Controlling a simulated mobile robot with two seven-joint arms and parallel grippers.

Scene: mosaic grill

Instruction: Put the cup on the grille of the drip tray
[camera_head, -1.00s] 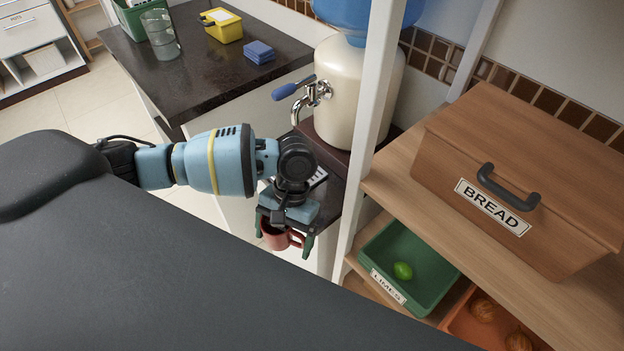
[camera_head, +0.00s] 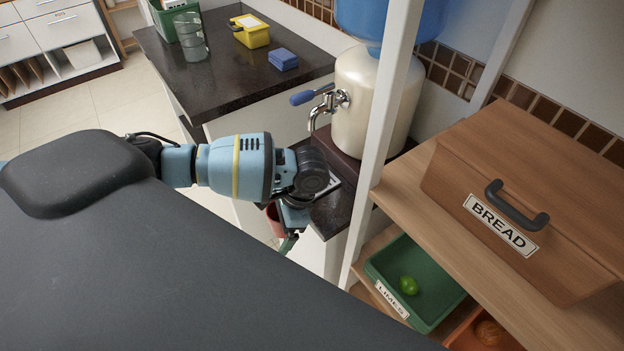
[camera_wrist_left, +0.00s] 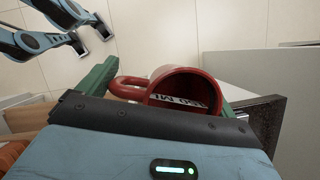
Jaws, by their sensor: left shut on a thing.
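The red cup (camera_wrist_left: 185,84) is between the green fingers of my left gripper (camera_wrist_left: 165,92), which is shut on it. Its handle points left in the left wrist view. A pale strip with dark marks shows within its outline. In the head view my wrist hides most of the cup (camera_head: 272,218), and only a red part shows at the left of the gripper (camera_head: 284,232). The drip tray's pale grille (camera_head: 331,189) lies on the dark counter below the tap, partly hidden behind my wrist. The cup is in front of the counter edge, apart from the grille.
The water dispenser (camera_head: 368,105) with its tap (camera_head: 325,103) stands behind the grille. A white shelf post (camera_head: 386,140) rises close to the right of my gripper. Wooden shelves hold a bread box (camera_head: 525,205) and a green limes bin (camera_head: 432,308).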

